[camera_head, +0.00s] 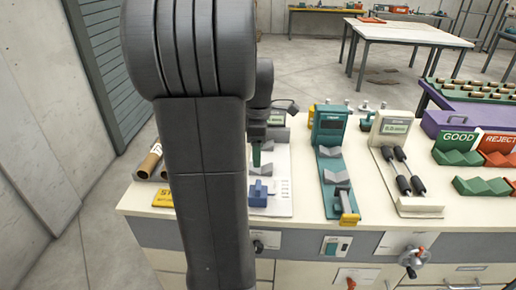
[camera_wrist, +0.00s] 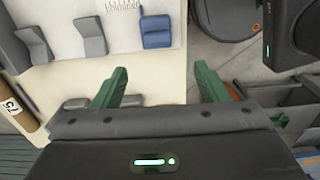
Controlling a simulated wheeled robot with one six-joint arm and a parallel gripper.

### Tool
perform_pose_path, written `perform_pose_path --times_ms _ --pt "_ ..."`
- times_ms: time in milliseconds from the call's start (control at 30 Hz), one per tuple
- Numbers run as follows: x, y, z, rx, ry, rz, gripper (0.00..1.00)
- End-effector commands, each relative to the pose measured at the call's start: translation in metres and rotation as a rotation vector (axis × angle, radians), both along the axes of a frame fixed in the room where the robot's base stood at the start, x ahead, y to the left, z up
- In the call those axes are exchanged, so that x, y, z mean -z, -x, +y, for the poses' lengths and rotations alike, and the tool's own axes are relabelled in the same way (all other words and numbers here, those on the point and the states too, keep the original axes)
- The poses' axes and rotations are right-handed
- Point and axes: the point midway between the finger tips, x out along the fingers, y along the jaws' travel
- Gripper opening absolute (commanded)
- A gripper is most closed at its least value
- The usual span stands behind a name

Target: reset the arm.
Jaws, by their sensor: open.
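My gripper (camera_wrist: 160,72) shows two green fingers spread wide apart in the wrist view, with nothing between them. It is open and empty, above the bench top (camera_wrist: 160,84) near its edge. In the head view my dark arm fills the centre left and hides much of the bench. One green finger of my gripper (camera_head: 256,156) shows just right of the arm, above a white fixture (camera_head: 275,207) with a blue block (camera_head: 259,192) and grey V-blocks. The blue block also shows in the wrist view (camera_wrist: 156,32), clear of the fingers.
Right of the gripper stand a teal gauge fixture (camera_head: 330,125), a white gauge with black rollers (camera_head: 393,126), and green GOOD (camera_head: 457,145) and red REJECT (camera_head: 496,148) trays. Cardboard tubes (camera_head: 150,161) lie left of my arm. A crank (camera_head: 412,262) sticks out in front.

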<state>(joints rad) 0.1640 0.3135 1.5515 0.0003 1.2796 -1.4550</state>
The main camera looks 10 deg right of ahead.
Motion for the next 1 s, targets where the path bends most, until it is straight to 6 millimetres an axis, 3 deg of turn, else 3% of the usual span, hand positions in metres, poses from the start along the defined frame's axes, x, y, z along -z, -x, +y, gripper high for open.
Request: perform_pose_path --times_ms 267,800,967,1000 --pt "0.015 0.000 0.000 0.000 -0.001 0.002 0.67" --pt "0.119 0.001 0.000 0.000 0.000 0.004 0.67" --pt "0.141 0.000 0.000 0.000 0.000 0.000 0.67" --pt "0.138 -0.006 -0.002 0.000 0.001 -0.004 0.67"
